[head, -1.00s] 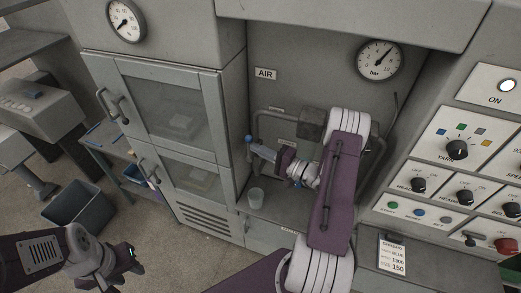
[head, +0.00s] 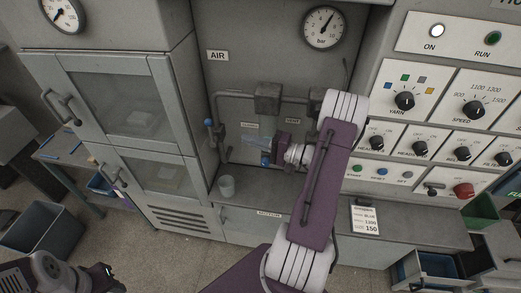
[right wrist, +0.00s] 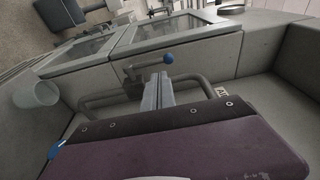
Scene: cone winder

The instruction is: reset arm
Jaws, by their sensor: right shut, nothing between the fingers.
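My right gripper (head: 246,141) is in the machine's recess, its pale fingers shut and empty, pointing left. In the right wrist view its fingers (right wrist: 159,88) are pressed together. A blue-knobbed lever (head: 208,123) is on the pipework left of the fingertips, with a gap between them in the head view. The knob also shows just beyond the fingertips in the right wrist view (right wrist: 168,58). My left gripper (head: 104,270) is only partly seen at the lower left, and its fingers cannot be made out.
A grey cup (head: 227,186) stands on the recess ledge below the pipes. A glass-doored cabinet (head: 120,110) is to the left. Control panels with knobs (head: 404,101) are to the right. A pressure gauge (head: 323,27) is above. A bin (head: 40,228) is at the lower left.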

